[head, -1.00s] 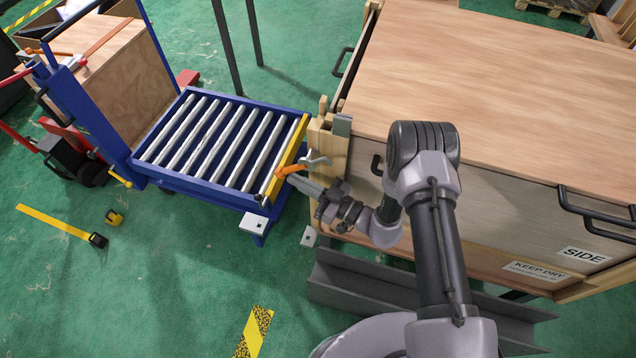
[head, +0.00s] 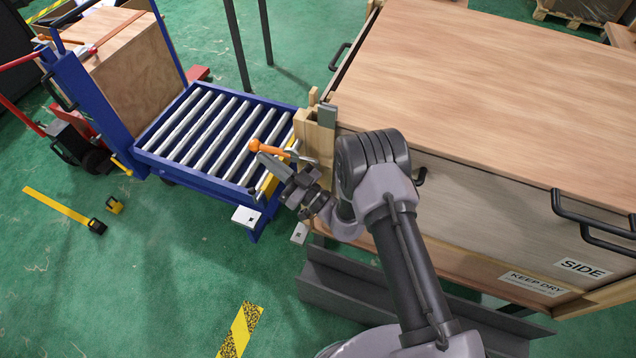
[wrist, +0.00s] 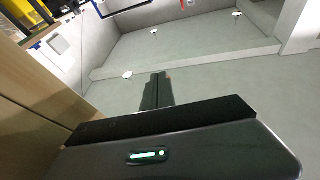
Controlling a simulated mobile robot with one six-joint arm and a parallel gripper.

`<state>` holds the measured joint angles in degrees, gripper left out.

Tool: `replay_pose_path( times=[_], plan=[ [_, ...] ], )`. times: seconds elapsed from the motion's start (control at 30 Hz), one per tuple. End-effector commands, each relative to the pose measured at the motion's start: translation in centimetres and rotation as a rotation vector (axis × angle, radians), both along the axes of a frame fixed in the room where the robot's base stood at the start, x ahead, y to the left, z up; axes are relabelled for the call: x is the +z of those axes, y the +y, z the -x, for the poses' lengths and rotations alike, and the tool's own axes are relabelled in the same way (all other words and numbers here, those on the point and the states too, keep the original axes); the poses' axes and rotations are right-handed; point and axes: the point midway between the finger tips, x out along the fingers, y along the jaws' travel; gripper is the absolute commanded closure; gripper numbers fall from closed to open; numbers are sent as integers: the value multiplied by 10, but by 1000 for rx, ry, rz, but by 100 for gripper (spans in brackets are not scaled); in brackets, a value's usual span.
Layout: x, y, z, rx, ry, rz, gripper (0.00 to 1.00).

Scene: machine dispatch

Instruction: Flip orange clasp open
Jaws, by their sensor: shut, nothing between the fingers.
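The orange clasp (head: 270,149) shows in the head view at the left corner of the big wooden crate (head: 470,165), above the yellow end edge of the roller table. Its orange handle points left, away from the crate corner, and a grey metal part joins it at the right. My gripper (head: 263,160) is shut, with its tips just below the handle; whether they touch cannot be told. In the wrist view my shut fingers (wrist: 157,90) point ahead, with a tiny orange spot beside the tip.
The blue roller table (head: 172,171) stands left of the crate corner. Black handles (head: 590,232) stick out from the crate's side. Grey metal beams (head: 345,292) lie below the crate. The green floor at lower left is mostly clear.

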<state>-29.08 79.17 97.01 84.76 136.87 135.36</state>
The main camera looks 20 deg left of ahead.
Motion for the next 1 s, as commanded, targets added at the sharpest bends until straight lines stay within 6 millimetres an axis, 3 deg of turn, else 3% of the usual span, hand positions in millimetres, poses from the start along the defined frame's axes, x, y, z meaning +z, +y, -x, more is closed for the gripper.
replay_pose_path(
  times=[0.23, 0.73, 0.87, 1.0],
  plan=[
    [4, 11, 0, -1, -5, -44, 100],
    [2, 12, 0, -1, -5, -48, 100],
    [-17, 5, 0, -2, -4, -49, 100],
    [-49, -5, 4, -3, -2, -47, 100]
  ],
)
